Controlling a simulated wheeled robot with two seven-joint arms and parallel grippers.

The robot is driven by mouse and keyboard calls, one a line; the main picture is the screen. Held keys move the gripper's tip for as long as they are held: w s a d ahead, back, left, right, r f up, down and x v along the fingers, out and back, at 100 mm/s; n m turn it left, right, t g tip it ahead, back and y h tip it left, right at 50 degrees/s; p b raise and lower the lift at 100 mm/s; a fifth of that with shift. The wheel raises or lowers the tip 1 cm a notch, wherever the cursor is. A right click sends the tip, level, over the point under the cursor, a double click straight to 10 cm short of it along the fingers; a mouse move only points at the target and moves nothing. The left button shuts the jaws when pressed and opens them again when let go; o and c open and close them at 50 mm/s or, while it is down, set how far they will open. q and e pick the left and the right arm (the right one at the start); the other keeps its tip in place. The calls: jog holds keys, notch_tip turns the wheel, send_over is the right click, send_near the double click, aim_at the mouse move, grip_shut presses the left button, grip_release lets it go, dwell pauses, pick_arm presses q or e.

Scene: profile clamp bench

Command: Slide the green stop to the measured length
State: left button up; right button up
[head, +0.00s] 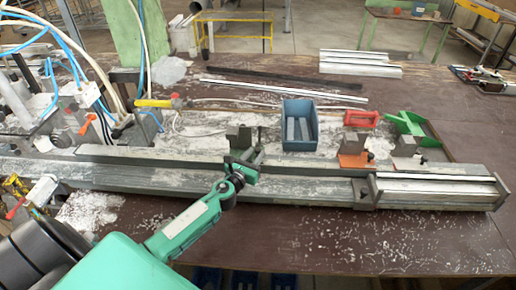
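A green stop (408,124) with a grey block on its front side stands at the right of the bench, behind the long metal rail (290,184). My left gripper (252,158) reaches in from the lower left. My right gripper is not in view.
An orange stop (353,158) stands between the blue bin (300,126) and the green stop. A pale profile (436,188) lies at the rail's right end. Hoses and clamps crowd the left. The front right tabletop is clear apart from chips.

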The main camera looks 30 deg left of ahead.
aim_at(256, 152)
pick_arm(q)
jog(key=shift+w+a, duration=0.1)
jog(key=shift+w, duration=1.6)
jog(key=shift+c, duration=0.4)
grip_shut()
jog(key=shift+a, duration=0.1)
